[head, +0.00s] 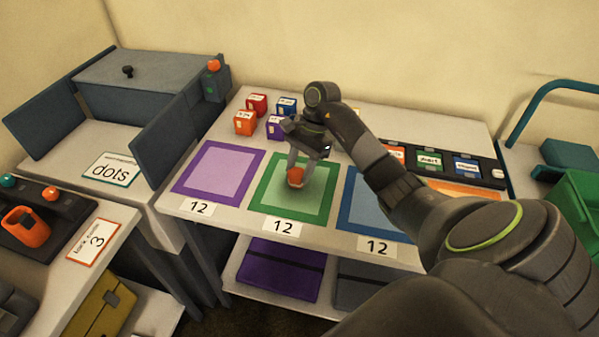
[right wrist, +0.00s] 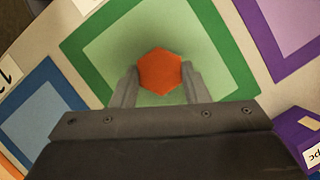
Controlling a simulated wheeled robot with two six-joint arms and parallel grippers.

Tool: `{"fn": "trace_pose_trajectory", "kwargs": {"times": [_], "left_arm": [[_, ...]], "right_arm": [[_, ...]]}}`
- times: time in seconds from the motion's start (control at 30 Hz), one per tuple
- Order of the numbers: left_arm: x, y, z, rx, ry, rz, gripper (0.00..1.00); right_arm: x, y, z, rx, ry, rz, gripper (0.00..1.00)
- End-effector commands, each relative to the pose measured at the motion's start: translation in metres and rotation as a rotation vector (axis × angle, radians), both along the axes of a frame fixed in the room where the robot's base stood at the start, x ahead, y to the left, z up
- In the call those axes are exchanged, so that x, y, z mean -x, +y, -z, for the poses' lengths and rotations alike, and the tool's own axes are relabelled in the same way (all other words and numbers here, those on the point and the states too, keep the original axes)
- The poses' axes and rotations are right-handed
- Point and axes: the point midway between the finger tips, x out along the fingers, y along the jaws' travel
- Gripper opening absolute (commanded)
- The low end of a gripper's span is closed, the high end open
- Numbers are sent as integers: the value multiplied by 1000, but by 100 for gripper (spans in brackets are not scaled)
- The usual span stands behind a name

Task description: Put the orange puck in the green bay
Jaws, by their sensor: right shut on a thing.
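The orange puck (head: 295,176) is between the fingers of my right gripper (head: 303,168), over the middle of the green bay (head: 256,201). In the right wrist view the puck (right wrist: 160,71) looks six-sided and the two fingers (right wrist: 158,84) close on its sides. The green bay's border (right wrist: 84,68) surrounds it there. I cannot tell whether the puck touches the bay's surface or is slightly above it. My left gripper is not in view.
A purple bay (head: 190,193) lies left of the green one and a blue bay (head: 352,217) lies right of it. Several small coloured cubes, including an orange one (head: 244,123), stand behind. A dark tray (head: 485,172) with labelled blocks is at the back right.

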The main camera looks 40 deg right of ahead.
Motion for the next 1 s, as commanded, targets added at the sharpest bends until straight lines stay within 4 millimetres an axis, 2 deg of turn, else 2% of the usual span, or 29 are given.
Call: {"fn": "trace_pose_trajectory", "kwargs": {"times": [0.1,0.27,0.47,0.5,0.63,1.0], "left_arm": [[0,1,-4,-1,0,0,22],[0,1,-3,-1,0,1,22],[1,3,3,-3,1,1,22],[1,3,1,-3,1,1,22],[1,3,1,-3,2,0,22],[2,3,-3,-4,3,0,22]], "right_arm": [[0,0,7,1,-1,-1,17],[-1,0,7,1,-3,-1,17],[0,0,12,1,-3,-1,17],[0,0,10,2,-2,-1,46],[0,0,10,2,-2,-1,63],[0,0,7,2,-2,-1,63]]}}
